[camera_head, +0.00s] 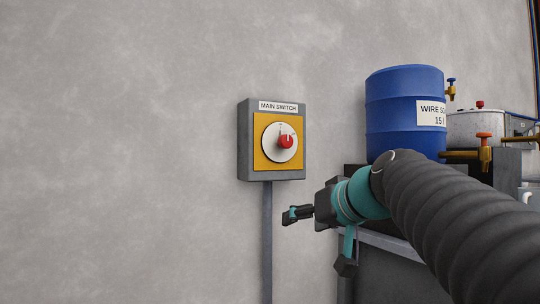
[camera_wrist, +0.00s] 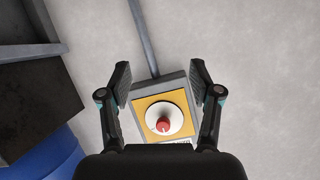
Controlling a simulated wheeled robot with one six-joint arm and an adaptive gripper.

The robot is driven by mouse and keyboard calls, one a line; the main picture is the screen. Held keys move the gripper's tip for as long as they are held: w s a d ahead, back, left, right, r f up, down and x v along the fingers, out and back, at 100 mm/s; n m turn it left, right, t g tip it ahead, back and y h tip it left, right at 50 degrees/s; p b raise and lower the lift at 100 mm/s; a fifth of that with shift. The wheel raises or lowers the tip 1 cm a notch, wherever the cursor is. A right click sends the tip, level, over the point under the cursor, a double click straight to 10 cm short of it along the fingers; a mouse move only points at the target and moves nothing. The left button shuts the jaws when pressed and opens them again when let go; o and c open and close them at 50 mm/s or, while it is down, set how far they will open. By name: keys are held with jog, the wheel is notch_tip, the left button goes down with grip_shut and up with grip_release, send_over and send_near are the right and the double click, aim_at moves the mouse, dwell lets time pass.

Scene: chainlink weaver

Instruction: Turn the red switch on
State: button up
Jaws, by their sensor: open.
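The red switch (camera_head: 286,141) is a red knob on a round white dial, set on a yellow plate in a grey wall box labelled "MAIN SWITCH". In the wrist view the red switch (camera_wrist: 163,124) shows between my two fingers, farther off. My gripper (camera_head: 318,240) is below and to the right of the box in the head view, apart from it. My gripper (camera_wrist: 160,80) is open and empty in the wrist view, its fingers spread wide. The small marks on the dial are too small to read.
A grey conduit (camera_head: 267,235) runs down the wall from the box. A blue drum (camera_head: 390,110) stands on a dark cabinet at the right, with brass taps and a metal tank beside it. The wall left of the box is bare.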

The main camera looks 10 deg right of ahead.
aim_at(287, 141)
jog(key=w+d+r+n+t+y+b, duration=0.1)
jog(key=w+d+r+t, duration=0.15)
jog(key=r, duration=0.55)
jog(key=w+d+r+n+t+y+b, duration=0.15)
jog(key=w+r, duration=0.25)
jog(key=r, duration=0.4)
jog(key=shift+m+t+h, duration=0.3)
jog(key=shift+m+h, duration=0.15)
jog(key=shift+m, duration=0.1)
jog(key=p+x, duration=0.1)
jog(key=x, duration=0.3)
jog(key=p+x, duration=0.1)
jog(key=x, duration=0.3)
jog(key=p+x, duration=0.2)
jog(key=x, duration=0.3)
jog(key=shift+w+d+f, duration=0.1)
jog(key=shift+d+f, duration=0.1)
jog(key=shift+f, duration=0.05)
jog(key=c, duration=1.2)
jog(key=shift+o, duration=0.2)
jog(key=shift+m, duration=0.3)
jog(key=m, duration=0.5)
jog(key=shift+m, duration=0.3)
jog(key=m+p, duration=0.1)
jog(key=m, duration=0.4)
jog(key=shift+r+m+p, duration=0.1)
jog(key=shift+m+p, duration=0.2)
jog(key=shift+m, duration=0.1)
